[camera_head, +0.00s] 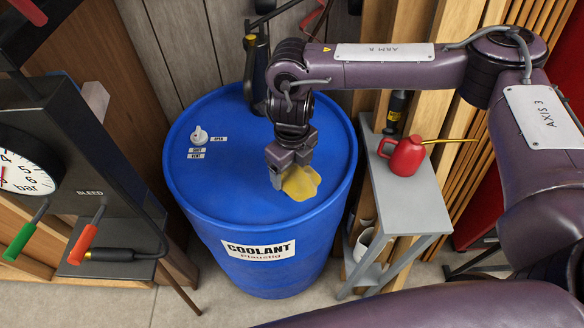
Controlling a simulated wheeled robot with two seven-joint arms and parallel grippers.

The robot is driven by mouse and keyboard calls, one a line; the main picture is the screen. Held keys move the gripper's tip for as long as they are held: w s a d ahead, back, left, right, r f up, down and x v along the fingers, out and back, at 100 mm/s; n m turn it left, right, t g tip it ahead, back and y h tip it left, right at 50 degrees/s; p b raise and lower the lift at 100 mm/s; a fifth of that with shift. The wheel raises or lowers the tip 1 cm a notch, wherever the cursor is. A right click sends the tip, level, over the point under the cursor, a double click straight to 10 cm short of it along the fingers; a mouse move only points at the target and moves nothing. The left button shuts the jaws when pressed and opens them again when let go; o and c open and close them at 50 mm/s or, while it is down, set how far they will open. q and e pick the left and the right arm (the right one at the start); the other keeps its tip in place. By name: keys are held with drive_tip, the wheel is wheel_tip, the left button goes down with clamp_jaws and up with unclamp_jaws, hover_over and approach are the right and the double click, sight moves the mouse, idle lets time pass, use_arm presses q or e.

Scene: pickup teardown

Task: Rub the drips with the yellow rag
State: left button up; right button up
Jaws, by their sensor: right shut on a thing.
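The blue coolant drum (230,190) stands upright in the middle, with a white label on its front. My right gripper (282,180) reaches down from the right to the drum's top, near its front right edge. It is shut on the yellow rag (303,183), which spreads out flat at the fingertips, on or just above the lid. The fingertips partly cover the rag. I cannot make out any drips apart from this yellow patch; they may be hidden under it. My left gripper is not in view.
A white cap (199,135) with small labels sits at the lid's back left. A grey stand (410,212) on the right bears a red oil can (403,156). A gauge panel (75,150) with green and red levers stands at the left. The lid's front left is clear.

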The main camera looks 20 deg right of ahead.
drive_tip(key=shift+r, duration=0.15)
drive_tip(key=shift+r+p, duration=1.05)
drive_tip(key=shift+r, duration=0.4)
drive_tip(key=shift+f, duration=0.1)
